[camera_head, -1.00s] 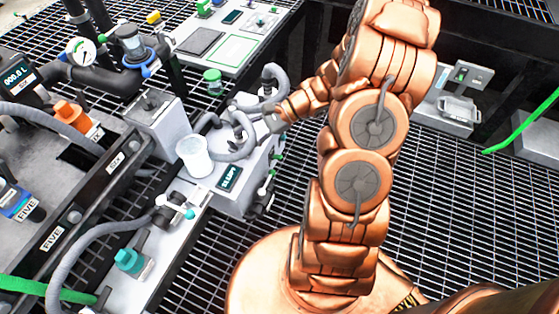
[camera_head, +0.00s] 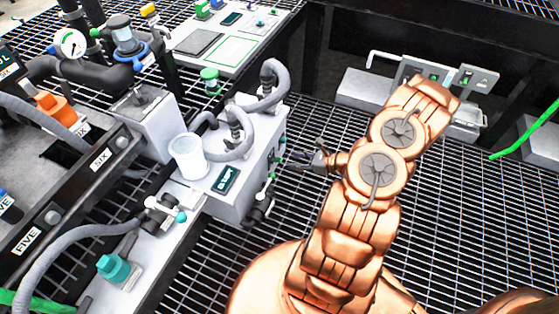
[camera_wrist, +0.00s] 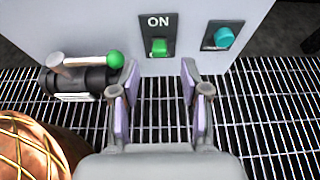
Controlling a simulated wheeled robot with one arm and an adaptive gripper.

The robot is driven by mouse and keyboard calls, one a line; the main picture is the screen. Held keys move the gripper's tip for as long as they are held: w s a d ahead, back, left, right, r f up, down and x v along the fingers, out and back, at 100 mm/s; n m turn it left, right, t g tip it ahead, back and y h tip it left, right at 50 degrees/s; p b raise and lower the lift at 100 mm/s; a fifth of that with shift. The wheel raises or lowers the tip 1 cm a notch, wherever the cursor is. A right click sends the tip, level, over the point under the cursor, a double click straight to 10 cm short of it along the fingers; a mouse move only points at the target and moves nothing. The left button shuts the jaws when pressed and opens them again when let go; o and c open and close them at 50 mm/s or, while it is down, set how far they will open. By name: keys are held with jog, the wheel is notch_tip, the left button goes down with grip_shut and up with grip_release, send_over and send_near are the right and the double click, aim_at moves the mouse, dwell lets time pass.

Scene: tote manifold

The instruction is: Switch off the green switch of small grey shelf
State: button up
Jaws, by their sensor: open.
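The green switch (camera_wrist: 160,47) sits in a dark plate marked ON, on the pale grey front face (camera_wrist: 185,15) in the wrist view. My gripper (camera_wrist: 159,72) is open and empty, its two fingers pointing at that face, with the switch ahead of the gap between them. The fingers appear apart from the switch. In the head view my gripper (camera_head: 303,156) is just right of the grey unit (camera_head: 240,195), facing its right side. Small green parts show along that side, but which is the switch is too small to tell.
A teal round button (camera_wrist: 223,37) is right of the switch, and a green-knobbed valve (camera_wrist: 115,60) protrudes at its left. A white cup (camera_head: 188,155) and grey hoses (camera_head: 238,130) stand on the unit. Another switch panel (camera_head: 465,78) is at the back right. Open grating lies below.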

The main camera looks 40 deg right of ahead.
aim_at(281, 159)
jog(key=shift+b+x, duration=0.65)
jog(key=shift+x, duration=2.95)
jog(key=shift+c, duration=0.2)
grip_shut()
